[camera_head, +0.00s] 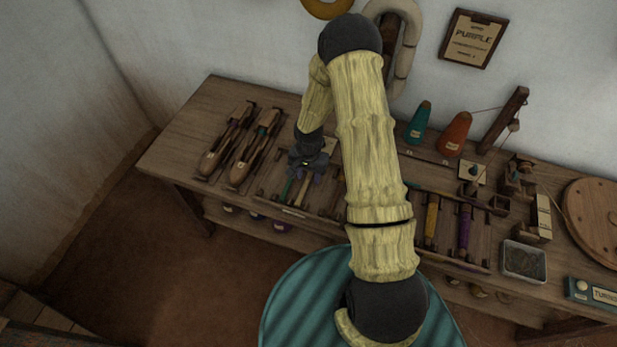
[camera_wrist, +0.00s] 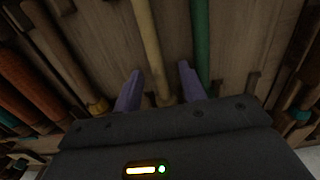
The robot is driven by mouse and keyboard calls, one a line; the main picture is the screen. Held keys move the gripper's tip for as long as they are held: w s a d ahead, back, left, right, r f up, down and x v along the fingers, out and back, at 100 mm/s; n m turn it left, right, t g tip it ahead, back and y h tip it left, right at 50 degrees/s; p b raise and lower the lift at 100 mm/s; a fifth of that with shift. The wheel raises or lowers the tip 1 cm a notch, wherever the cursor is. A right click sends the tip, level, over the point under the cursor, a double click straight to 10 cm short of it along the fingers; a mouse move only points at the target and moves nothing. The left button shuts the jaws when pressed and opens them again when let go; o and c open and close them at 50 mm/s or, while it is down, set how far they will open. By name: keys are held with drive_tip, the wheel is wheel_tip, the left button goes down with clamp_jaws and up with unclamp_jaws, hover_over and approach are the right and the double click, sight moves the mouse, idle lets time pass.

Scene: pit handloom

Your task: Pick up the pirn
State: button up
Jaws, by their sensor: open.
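My gripper (camera_head: 307,166) is over the left-middle part of the wooden bench, above a row of slim pirns. In the wrist view its two fingers (camera_wrist: 160,70) are apart and nothing is held between them. A tan pirn (camera_wrist: 149,45) runs lengthwise between the fingers. A green pirn (camera_wrist: 201,45) lies parallel, just beside the right finger; it also shows below my gripper in the head view (camera_head: 287,188). I cannot tell how high the fingers are above the tan pirn. Further right on the bench lie a yellow pirn (camera_head: 431,220) and a purple pirn (camera_head: 464,228).
Wooden shuttles (camera_head: 228,142) lie left of my gripper. A teal cone (camera_head: 419,122) and an orange cone (camera_head: 454,134) stand at the back. A grey tray (camera_head: 524,261) and a round wooden disc (camera_head: 598,215) are at the right. My arm hides the bench's middle.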

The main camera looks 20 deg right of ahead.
sight(307, 176)
clamp_jaws()
drive_tip(key=shift+r, duration=0.1)
idle(0.3)
wheel_tip(307, 176, up, 10)
idle(0.4)
idle(0.5)
drive_tip(key=n, duration=0.4)
drive_tip(key=a+r+n, duration=0.1)
drive_tip(key=n, duration=0.2)
drive_tip(key=shift+w, duration=0.4)
